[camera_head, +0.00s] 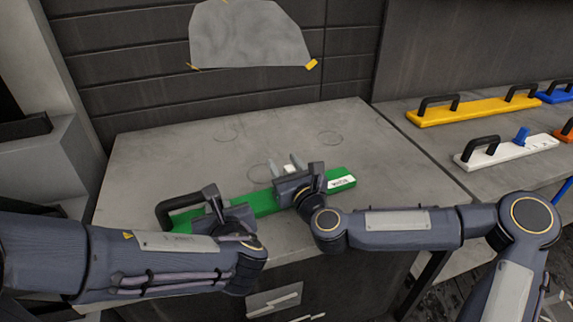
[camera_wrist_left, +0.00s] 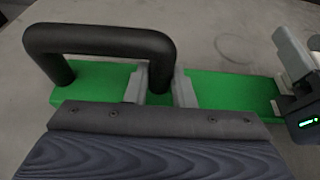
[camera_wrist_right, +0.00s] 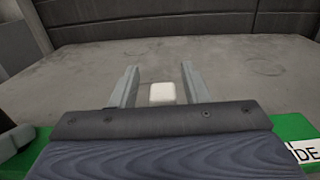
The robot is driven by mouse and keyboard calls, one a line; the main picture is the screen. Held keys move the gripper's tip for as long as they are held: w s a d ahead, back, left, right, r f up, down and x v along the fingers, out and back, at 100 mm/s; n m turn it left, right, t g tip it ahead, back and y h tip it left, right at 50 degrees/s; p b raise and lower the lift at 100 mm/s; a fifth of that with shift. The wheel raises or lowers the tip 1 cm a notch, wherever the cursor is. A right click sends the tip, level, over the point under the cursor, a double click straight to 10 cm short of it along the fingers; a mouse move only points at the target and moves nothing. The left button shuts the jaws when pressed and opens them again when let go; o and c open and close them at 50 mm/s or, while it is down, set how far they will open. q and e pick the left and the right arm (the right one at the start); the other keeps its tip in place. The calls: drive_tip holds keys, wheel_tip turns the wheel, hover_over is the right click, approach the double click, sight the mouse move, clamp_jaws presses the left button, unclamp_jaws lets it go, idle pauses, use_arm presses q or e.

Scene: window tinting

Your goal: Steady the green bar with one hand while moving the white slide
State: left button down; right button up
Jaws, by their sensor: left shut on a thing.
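The green bar (camera_head: 262,201) lies on the grey table, with a black handle (camera_wrist_left: 100,40) at its left end and a white lettered label (camera_head: 341,182) at its right end. My left gripper (camera_wrist_left: 160,90) is shut on the right leg of that handle. The white slide (camera_wrist_right: 162,94) is a small block on the bar; it also shows in the head view (camera_head: 290,169). My right gripper (camera_wrist_right: 161,85) is open, with one finger on each side of the slide and visible gaps to it. My right gripper's body hides the middle of the bar.
A side counter at the right holds a yellow bar (camera_head: 475,109), a white bar (camera_head: 508,149) with a blue knob, and parts of a blue and an orange bar. A grey sheet (camera_head: 250,38) is taped to the wall. The tabletop (camera_head: 180,150) behind the green bar is clear.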

use_arm(q)
drive_tip(key=shift+r, duration=0.1)
drive_tip(key=shift+a, duration=0.1)
use_arm(e)
drive_tip(key=v, duration=1.2)
use_arm(q)
drive_tip(key=c, duration=0.7)
unclamp_jaws()
drive_tip(key=shift+o, duration=0.2)
drive_tip(key=shift+v, duration=3)
